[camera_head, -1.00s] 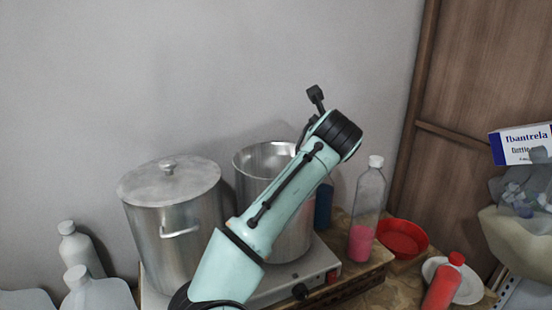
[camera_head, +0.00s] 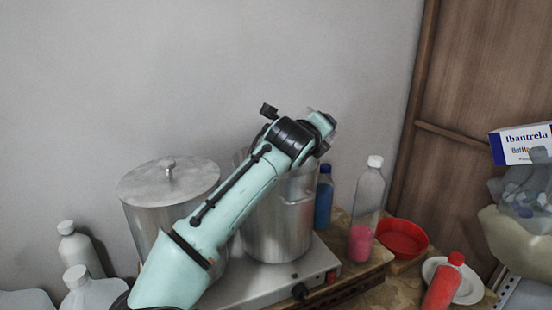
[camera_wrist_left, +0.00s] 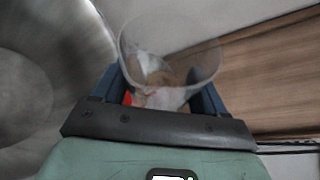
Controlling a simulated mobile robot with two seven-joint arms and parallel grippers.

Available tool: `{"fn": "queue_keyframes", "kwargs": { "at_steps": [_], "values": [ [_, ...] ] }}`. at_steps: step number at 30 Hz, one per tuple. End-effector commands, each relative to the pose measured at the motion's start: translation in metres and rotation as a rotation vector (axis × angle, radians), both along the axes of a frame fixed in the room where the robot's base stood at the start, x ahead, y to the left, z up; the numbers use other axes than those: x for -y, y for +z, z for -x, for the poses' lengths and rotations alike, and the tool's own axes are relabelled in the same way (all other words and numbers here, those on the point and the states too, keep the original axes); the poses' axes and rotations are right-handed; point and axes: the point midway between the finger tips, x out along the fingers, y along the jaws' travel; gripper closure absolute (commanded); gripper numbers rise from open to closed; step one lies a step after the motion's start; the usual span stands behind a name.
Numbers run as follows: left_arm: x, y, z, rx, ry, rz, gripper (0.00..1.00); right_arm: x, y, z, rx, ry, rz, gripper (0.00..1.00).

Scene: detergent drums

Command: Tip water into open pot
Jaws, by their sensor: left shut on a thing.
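The open metal pot (camera_head: 278,225) stands on the hot plate, with my left arm crossing in front of its rim. Its inside is mostly hidden in the head view; a curved grey metal wall, apparently the pot (camera_wrist_left: 45,75), fills the left of the wrist view. My left gripper (camera_wrist_left: 155,92) is shut on a clear cup (camera_wrist_left: 172,45), held between its blue fingers. In the head view the left gripper (camera_head: 322,127) is above the pot's right rim, with the cup barely visible. Whether water is in the cup is unclear. My right gripper is not in view.
A lidded pot (camera_head: 150,215) stands left on the hot plate (camera_head: 270,285). A blue bottle (camera_head: 323,200), a clear bottle with pink contents (camera_head: 362,215), a red bowl (camera_head: 402,238) and a red bottle (camera_head: 442,285) are to the right. White jugs stand at left.

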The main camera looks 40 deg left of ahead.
Motion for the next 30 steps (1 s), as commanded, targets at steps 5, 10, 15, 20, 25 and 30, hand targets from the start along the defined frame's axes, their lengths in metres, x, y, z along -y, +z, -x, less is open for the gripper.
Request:
{"fn": "queue_keyframes", "kwargs": {
  "at_steps": [5, 10, 15, 20, 25, 30],
  "values": [
    [-0.0003, -0.0018, -0.0002, 0.033, 0.001, 0.047, 0.61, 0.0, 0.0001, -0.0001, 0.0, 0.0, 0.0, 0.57],
    [-0.0002, 0.0003, -0.0004, 0.062, 0.001, 0.088, 0.61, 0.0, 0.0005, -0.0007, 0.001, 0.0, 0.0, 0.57],
    [-0.0004, 0.0027, 0.0, 0.088, 0.001, 0.128, 0.61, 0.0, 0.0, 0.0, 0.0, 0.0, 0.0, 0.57],
    [-0.0002, 0.0054, -0.0002, 0.109, 0.001, 0.159, 0.61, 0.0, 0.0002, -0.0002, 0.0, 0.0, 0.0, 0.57],
    [-0.0004, 0.0064, -0.0003, 0.12, 0.001, 0.177, 0.61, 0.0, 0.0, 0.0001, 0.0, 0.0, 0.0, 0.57],
    [-0.0012, 0.005, 0.0005, 0.148, 0.002, 0.218, 0.61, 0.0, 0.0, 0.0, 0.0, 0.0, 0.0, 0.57]
  ]
}}
